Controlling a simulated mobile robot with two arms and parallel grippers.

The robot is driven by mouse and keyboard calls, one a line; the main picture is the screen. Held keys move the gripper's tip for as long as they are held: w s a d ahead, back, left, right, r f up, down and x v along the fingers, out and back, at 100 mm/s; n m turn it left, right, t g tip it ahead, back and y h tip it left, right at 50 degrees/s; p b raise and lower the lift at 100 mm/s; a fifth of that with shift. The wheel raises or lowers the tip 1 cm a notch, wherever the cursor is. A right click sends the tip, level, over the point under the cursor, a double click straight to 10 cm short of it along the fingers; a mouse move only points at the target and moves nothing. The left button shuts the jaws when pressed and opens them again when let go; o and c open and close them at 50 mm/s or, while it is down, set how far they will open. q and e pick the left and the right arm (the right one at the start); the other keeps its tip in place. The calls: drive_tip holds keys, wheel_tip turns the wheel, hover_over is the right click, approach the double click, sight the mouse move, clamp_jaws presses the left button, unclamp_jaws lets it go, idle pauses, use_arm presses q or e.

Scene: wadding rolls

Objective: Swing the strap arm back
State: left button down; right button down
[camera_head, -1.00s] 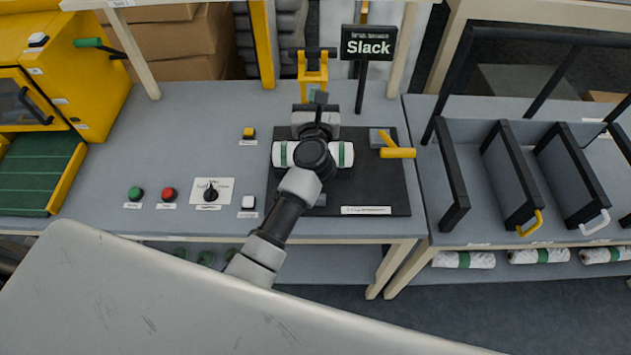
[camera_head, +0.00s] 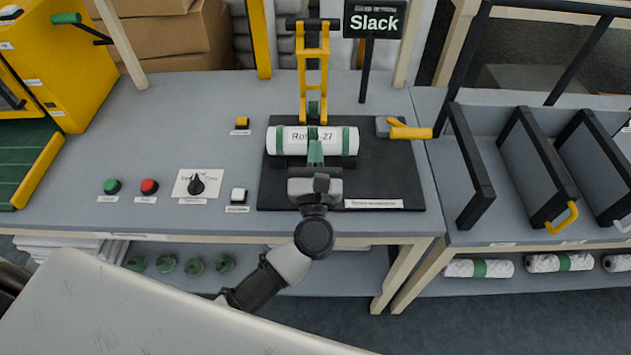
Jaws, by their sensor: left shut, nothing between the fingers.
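The strap arm, a yellow frame with a black crossbar (camera_head: 313,62), stands upright behind the white roll. The roll (camera_head: 285,142) has green end bands, partly readable lettering and lies across a dark cradle on the black mat (camera_head: 385,175). A green strap piece (camera_head: 316,153) lies over the middle of the roll's front. My left gripper (camera_head: 321,183) is shut and empty in front of the roll, apart from the strap arm. My right gripper is not in view.
A yellow lever (camera_head: 408,130) sits at the mat's right back corner. A sign reading "Slack" (camera_head: 375,20) stands behind. Green (camera_head: 112,186) and red (camera_head: 149,186) buttons and a black knob (camera_head: 196,184) are at left. Black-framed dividers (camera_head: 535,170) stand at right.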

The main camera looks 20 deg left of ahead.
use_arm(q)
drive_tip(key=shift+s+d+f+t+y+b, duration=0.1)
drive_tip(key=shift+s+f+t+b, duration=0.15)
drive_tip(key=shift+f+b, duration=0.4)
drive_tip(key=shift+s+d+f+t+y+b, duration=0.1)
drive_tip(key=shift+s+f+t+b, duration=0.3)
drive_tip(key=shift+b, duration=0.45)
drive_tip(key=shift+s+d+f+t+y+b, duration=0.1)
drive_tip(key=shift+f+t+b, duration=0.05)
drive_tip(key=shift+f+b, duration=0.55)
drive_tip(key=shift+r, duration=0.1)
